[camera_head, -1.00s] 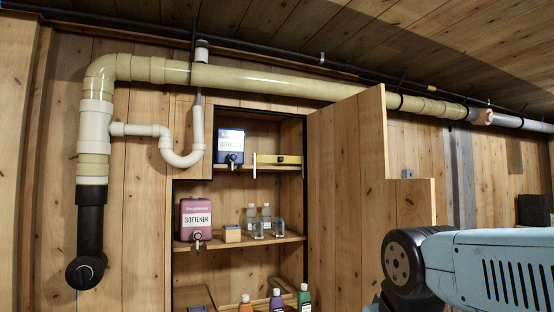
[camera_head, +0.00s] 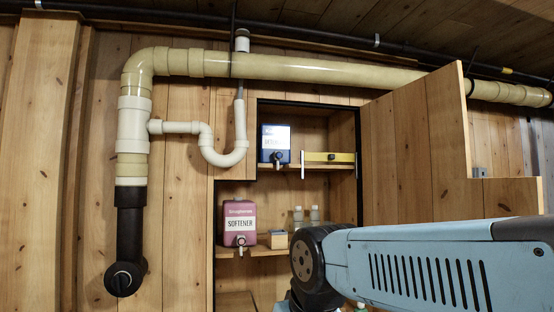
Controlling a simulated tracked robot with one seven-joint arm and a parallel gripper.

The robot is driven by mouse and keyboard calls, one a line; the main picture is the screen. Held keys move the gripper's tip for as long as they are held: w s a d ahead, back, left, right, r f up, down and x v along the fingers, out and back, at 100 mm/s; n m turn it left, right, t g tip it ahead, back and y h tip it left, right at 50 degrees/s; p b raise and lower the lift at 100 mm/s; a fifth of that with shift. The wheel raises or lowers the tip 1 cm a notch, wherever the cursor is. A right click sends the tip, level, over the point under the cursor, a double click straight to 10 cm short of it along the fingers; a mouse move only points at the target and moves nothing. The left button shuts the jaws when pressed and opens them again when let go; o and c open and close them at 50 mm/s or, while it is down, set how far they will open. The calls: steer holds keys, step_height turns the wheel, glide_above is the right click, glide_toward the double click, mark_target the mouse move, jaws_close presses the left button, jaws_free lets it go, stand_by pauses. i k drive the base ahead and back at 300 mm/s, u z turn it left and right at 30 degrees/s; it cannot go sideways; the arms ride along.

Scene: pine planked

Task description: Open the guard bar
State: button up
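A yellow bar (camera_head: 330,157), which looks like the guard bar, lies level across the upper shelf of the wall cabinet. A white upright piece (camera_head: 302,165) stands at its left end, beside a blue detergent box (camera_head: 274,144) with a tap. The bar's right end reaches the cabinet's right wall. My blue arm (camera_head: 420,262) crosses the lower right and covers part of the lower shelves. My gripper is out of view.
A pink softener box (camera_head: 239,222), a small tan block (camera_head: 277,239) and clear bottles (camera_head: 306,216) stand on the middle shelf. A wooden panel (camera_head: 400,150) juts out right of the cabinet. White and cream pipes (camera_head: 133,125) run at left and above.

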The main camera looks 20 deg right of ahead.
mark_target(331, 157)
steer(key=u, duration=0.15)
steer(key=i, duration=1.15)
steer(key=z, duration=0.45)
steer(key=i, duration=0.75)
steer(key=z, duration=0.6)
steer(key=k, duration=0.8)
steer(key=z, duration=0.25)
steer(key=i, duration=0.85)
steer(key=u, duration=0.1)
